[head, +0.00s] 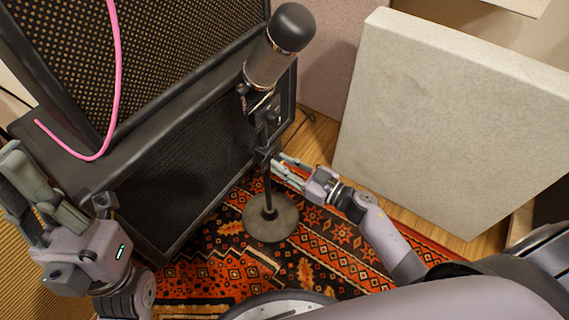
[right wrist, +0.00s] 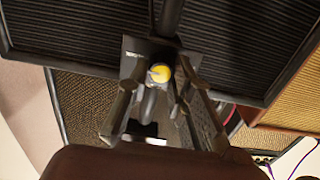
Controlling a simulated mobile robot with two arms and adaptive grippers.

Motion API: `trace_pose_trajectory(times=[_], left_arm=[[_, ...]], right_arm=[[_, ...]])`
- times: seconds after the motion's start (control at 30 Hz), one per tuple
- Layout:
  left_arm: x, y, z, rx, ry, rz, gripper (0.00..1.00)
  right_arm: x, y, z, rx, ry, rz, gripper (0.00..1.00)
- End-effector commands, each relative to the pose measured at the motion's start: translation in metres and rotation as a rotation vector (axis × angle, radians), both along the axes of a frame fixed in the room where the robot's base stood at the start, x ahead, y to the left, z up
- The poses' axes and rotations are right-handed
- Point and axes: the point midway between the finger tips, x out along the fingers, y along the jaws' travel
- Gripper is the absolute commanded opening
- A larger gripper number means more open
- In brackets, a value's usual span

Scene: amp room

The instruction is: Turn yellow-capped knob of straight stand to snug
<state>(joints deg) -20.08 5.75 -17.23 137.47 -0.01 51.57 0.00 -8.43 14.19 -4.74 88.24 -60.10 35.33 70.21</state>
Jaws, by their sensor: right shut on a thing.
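The straight stand (head: 268,190) rises from a round base (head: 270,217) on the rug and carries a large microphone (head: 272,55). Its yellow-capped knob (right wrist: 159,73) shows in the right wrist view, between my finger ends. My right gripper (head: 279,165) reaches the stand's clamp from the right and is shut on the knob. In the head view the knob is hidden by the fingers. My left gripper (head: 22,180) is at the far left, its fingers apart and empty, away from the stand.
Two stacked amps stand behind and left of the stand, the upper one (head: 160,45) on the lower one (head: 190,160). A pink cable (head: 117,70) hangs across the upper amp. A pale panel (head: 440,115) leans at the right. A patterned rug (head: 330,250) covers the floor.

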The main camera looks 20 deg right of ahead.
Motion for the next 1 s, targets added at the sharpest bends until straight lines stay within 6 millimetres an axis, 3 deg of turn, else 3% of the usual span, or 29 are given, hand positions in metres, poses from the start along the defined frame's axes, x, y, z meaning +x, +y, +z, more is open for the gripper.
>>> trace_pose_trajectory(times=[0.57,1.0], left_arm=[[0.0,0.0,0.005,0.0,0.0,0.001,0.0],[0.0,0.0,0.017,0.0,-0.001,0.001,0.0]], right_arm=[[0.0,0.0,0.001,-0.066,-0.05,0.0,0.0],[-0.001,0.001,0.0,-0.357,-0.274,0.001,0.0]])
